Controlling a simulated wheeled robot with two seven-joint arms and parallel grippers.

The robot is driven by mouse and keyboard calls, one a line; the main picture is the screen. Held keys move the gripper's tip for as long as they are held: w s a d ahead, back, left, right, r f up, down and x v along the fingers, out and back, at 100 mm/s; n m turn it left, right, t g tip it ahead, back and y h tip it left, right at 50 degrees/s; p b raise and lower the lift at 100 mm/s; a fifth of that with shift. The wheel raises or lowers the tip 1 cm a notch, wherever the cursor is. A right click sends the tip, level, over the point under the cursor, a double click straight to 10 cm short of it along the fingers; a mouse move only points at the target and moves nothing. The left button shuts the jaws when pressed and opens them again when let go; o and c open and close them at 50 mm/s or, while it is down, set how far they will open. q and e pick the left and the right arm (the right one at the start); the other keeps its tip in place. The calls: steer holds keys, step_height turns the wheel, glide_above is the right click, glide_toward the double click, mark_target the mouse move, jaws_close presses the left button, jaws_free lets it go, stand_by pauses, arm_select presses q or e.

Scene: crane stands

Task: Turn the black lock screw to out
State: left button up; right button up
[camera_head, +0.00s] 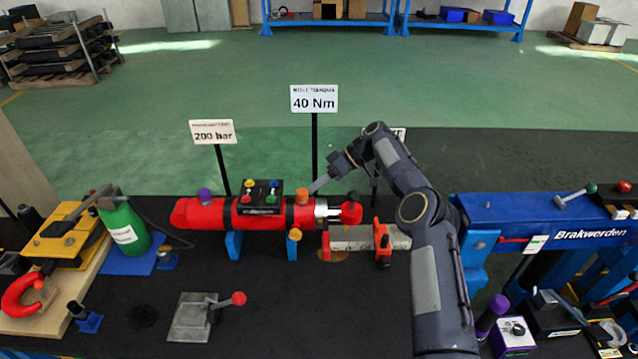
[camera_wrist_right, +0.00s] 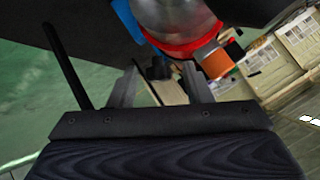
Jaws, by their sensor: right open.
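My right gripper (camera_head: 318,185) reaches from the right to the back side of a red cylinder (camera_head: 215,212), close to an orange cap (camera_head: 302,197). In the right wrist view, the two fingers of my right gripper (camera_wrist_right: 160,80) are apart. A small dark piece (camera_wrist_right: 158,68), which looks like the black lock screw, shows between them, beside the red-rimmed metal cylinder end. I cannot tell if the fingers touch it. In the head view I cannot make out the lock screw. My left gripper is not in view.
Two signs, 200 bar (camera_head: 213,132) and 40 Nm (camera_head: 314,99), stand on thin posts behind the cylinder. A blue Brakwerden beam (camera_head: 540,222) is at the right. A lever plate (camera_head: 188,322) lies at the front. A green bottle (camera_head: 124,230) stands at the left.

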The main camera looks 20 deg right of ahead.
steer(key=s+a+r+b, duration=0.4)
steer(key=s+r+b, duration=0.3)
steer(key=s+r, duration=0.5)
steer(key=shift+s+r+b, duration=0.3)
steer(key=shift+s+r, duration=0.05)
steer(key=shift+s, duration=0.4)
steer(key=shift+a, duration=0.1)
